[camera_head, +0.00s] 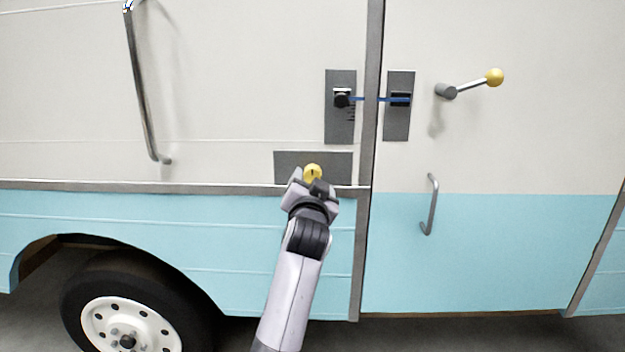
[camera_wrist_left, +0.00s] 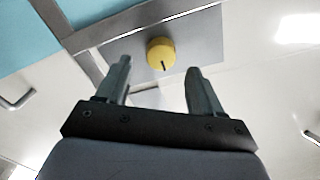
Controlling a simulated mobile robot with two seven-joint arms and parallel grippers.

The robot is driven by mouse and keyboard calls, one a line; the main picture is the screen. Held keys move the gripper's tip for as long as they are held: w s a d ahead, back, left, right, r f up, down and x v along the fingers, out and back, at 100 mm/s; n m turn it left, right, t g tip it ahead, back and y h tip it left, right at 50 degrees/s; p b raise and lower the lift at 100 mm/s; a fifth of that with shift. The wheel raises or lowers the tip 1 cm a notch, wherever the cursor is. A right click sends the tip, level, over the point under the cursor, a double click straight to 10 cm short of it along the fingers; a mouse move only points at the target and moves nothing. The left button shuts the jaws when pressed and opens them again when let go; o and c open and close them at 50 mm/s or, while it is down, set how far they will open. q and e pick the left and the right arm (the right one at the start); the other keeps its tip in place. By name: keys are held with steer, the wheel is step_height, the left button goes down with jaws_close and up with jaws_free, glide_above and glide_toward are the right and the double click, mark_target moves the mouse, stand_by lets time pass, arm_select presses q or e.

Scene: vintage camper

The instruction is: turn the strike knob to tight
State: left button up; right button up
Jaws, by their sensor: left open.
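The yellow round knob (camera_head: 312,171) sits on a grey plate (camera_head: 284,160) low on the camper's side, left of the door post. In the left wrist view the knob (camera_wrist_left: 160,52) shows a dark pointer line towards the bottom of the picture. My left gripper (camera_head: 311,187) is open in front of the plate and partly covers it. In the left wrist view its two fingers (camera_wrist_left: 158,68) stand apart, one to each side of the knob's lower edge, with nothing held. I cannot tell whether they touch the knob. No tight marking is readable. My right gripper is not in view.
Above is a latch plate (camera_head: 340,125) with a blue bar reaching across the post (camera_head: 370,150) to a strike plate (camera_head: 398,125). A yellow-ended lever (camera_head: 494,77) and a small handle (camera_head: 432,205) are on the door. A long grab rail (camera_head: 141,85) is at left.

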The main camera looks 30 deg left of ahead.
arm_select(q)
steer(key=shift+v, duration=1.3)
